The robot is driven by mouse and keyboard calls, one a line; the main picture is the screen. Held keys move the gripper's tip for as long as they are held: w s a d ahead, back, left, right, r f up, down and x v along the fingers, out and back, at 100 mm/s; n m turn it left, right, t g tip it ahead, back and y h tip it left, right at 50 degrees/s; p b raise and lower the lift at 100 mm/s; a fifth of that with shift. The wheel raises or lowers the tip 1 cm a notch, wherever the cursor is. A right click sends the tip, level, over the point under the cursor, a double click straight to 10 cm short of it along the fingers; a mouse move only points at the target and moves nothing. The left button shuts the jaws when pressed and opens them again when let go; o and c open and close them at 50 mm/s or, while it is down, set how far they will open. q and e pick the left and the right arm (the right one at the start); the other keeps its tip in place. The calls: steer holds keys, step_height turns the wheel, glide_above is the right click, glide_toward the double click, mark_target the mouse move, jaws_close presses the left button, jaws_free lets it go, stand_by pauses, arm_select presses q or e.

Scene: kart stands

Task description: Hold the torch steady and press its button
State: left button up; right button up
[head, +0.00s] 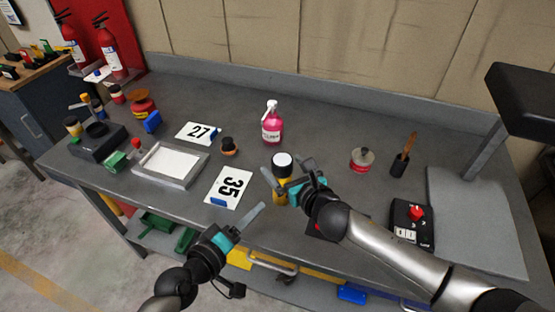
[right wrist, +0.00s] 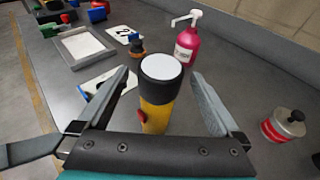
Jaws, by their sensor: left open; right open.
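The torch (head: 282,161) is yellow with a black head and a white lens, and stands upright near the front of the grey bench. My right gripper (head: 287,178) is open, with its fingers on either side of the torch. In the right wrist view the torch (right wrist: 158,112) stands between the two spread fingers (right wrist: 160,76), with a visible gap on the right. Its red button (right wrist: 142,115) shows on its left side. My left gripper (head: 252,216) is open and empty, in front of and lower left of the torch.
A pink spray bottle (head: 272,128) stands behind the torch. Number cards (head: 236,181) and a grey tray (head: 205,160) lie to the left. A red-and-silver canister (head: 362,160) and a black switch box (head: 400,222) are to the right. The bench's front edge is close to the torch.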

steer(key=shift+x, duration=2.2)
jaws_close()
arm_select(q)
jaws_close()
stand_by(0.8)
